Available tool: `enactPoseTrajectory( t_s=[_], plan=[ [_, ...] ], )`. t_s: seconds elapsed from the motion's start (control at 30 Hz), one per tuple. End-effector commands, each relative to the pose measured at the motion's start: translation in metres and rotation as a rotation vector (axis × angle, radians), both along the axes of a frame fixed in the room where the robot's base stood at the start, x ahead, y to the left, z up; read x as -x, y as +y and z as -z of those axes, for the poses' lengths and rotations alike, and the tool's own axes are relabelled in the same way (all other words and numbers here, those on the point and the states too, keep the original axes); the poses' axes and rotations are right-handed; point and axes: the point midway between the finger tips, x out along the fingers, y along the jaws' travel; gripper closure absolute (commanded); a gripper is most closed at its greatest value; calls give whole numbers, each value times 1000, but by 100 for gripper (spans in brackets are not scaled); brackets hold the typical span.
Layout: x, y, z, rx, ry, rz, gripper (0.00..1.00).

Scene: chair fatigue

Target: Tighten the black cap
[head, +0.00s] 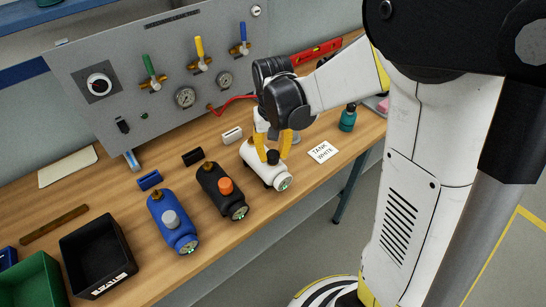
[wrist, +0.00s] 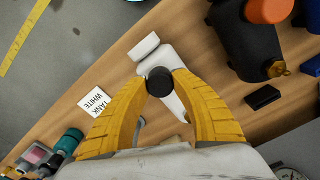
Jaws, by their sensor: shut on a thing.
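The black cap (head: 273,157) sits on top of the white tank (head: 254,155), which lies on the wooden bench. In the wrist view the round black cap (wrist: 159,82) shows between the two yellow fingertips, with part of the white tank (wrist: 170,58) behind it. My gripper (head: 272,159) comes down from above and is shut on the black cap, one finger on each side. In the wrist view my gripper (wrist: 161,79) touches the cap's sides. The thread under the cap is hidden.
A black tank with an orange cap (head: 226,186) and a blue tank with a grey cap (head: 171,219) stand to the left. A "TANK WHITE" card (head: 323,151) lies to the right. Behind is a grey panel (head: 135,55) with valves and gauges. A black bin (head: 97,258) stands front left.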

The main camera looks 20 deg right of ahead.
Motion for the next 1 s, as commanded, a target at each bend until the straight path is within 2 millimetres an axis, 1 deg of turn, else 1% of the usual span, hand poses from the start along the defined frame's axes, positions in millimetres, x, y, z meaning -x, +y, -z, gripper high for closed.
enactPoseTrajectory(
  t_s=[0.1, 0.37, 0.63, 0.7, 0.9, 0.93, 0.97, 1.0],
  plan=[
    [0, 0, 1, 0, 1, 61, 100],
    [0, 0, 0, 0, 1, 74, 100],
    [0, 0, 1, 0, 1, 378, 100],
    [0, 0, 1, -1, 1, 409, 100],
    [0, 0, 0, -1, 1, 412, 100],
    [0, 0, 0, -1, 1, 412, 62],
    [0, 0, 0, -1, 1, 412, 52],
    [0, 0, 0, -1, 1, 411, 48]
  ],
)
